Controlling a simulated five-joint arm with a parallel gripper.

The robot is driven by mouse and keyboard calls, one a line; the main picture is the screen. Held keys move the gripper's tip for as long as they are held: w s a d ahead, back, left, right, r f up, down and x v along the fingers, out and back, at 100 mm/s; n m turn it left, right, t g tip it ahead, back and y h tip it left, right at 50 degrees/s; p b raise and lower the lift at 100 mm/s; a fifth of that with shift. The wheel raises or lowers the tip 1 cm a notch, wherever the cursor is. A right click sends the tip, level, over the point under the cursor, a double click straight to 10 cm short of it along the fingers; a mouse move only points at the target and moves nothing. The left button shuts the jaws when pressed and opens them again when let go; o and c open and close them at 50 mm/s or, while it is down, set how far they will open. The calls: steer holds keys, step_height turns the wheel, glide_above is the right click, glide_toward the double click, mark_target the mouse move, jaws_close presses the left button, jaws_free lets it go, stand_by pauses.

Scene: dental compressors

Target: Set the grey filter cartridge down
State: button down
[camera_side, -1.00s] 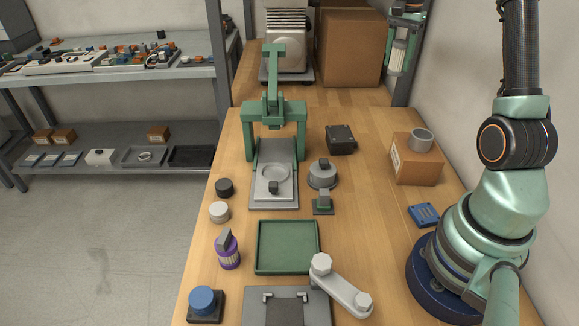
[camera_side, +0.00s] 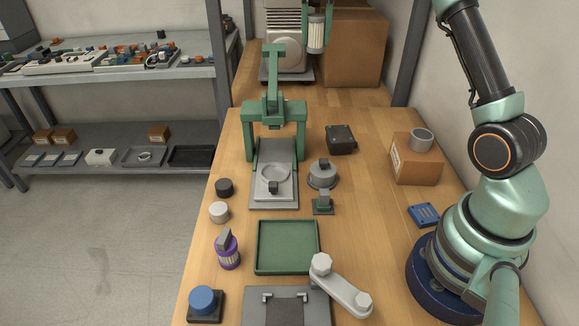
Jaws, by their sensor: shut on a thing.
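The cartridge appears raised clear of the bench, in front of the cardboard box at the back.
A green press frame (camera_side: 273,108) stands over a grey plate (camera_side: 272,200) mid-bench. An empty green tray (camera_side: 286,268) lies nearer. A grey ring (camera_side: 421,139) sits on a cardboard box (camera_side: 415,168) to the right. Bare wood lies around the black block (camera_side: 340,140).

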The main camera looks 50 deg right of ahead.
steer(key=w+a+n, duration=0.2)
steer(key=a+n, duration=0.3)
steer(key=a, duration=0.8)
steer(key=w+a+n, duration=0.3)
steer(key=a+n, duration=0.1)
steer(key=a, duration=0.9)
step_height(320, 180, down, 26)
steer(key=shift+r, duration=0.15)
steer(key=shift+c, duration=1.6)
jaws_free()
